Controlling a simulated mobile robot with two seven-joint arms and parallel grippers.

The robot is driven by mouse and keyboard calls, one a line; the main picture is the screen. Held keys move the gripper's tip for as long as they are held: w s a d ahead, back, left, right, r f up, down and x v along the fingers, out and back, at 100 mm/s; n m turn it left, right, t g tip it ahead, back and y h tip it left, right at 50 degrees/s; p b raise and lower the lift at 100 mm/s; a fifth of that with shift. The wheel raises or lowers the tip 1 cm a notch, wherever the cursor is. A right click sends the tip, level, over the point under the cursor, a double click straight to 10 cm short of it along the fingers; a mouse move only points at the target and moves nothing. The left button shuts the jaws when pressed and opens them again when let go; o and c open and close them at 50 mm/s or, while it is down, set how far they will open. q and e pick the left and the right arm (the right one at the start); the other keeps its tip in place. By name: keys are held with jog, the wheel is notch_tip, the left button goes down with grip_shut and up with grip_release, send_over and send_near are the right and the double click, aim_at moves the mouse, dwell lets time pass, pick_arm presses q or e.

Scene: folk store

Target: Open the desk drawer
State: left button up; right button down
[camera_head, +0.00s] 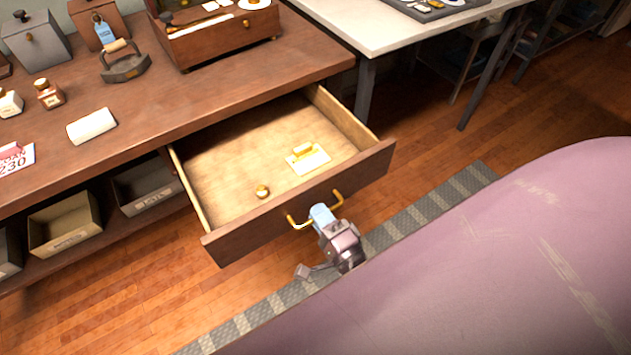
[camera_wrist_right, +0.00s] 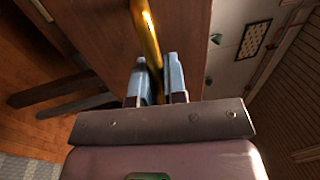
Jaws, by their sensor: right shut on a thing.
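The desk drawer (camera_head: 290,211) is pulled well out of the wooden desk (camera_head: 236,88), and its inside shows. A brass handle (camera_head: 297,222) is on its front panel. My right gripper (camera_head: 320,212) is shut on this handle. In the right wrist view, the brass handle (camera_wrist_right: 147,35) runs between the two blue fingertips of the gripper (camera_wrist_right: 155,82), in front of the brown drawer front (camera_wrist_right: 110,30). My left gripper is not in view.
Inside the drawer lie a small round brass object (camera_head: 262,191) and a white card with a brass piece (camera_head: 307,158). An iron (camera_head: 124,64) and boxes stand on the desk. A white table (camera_head: 375,25) stands to the right. Bins (camera_head: 64,226) sit below the desk.

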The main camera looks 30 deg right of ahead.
jog(key=c, duration=1.2)
grip_release()
jog(key=s, duration=0.3)
jog(key=s+f, duration=0.1)
jog(key=s, duration=0.3)
jog(key=s+f, duration=0.1)
jog(key=s, duration=0.2)
jog(key=shift+s+d, duration=0.15)
jog(key=shift+s, duration=0.2)
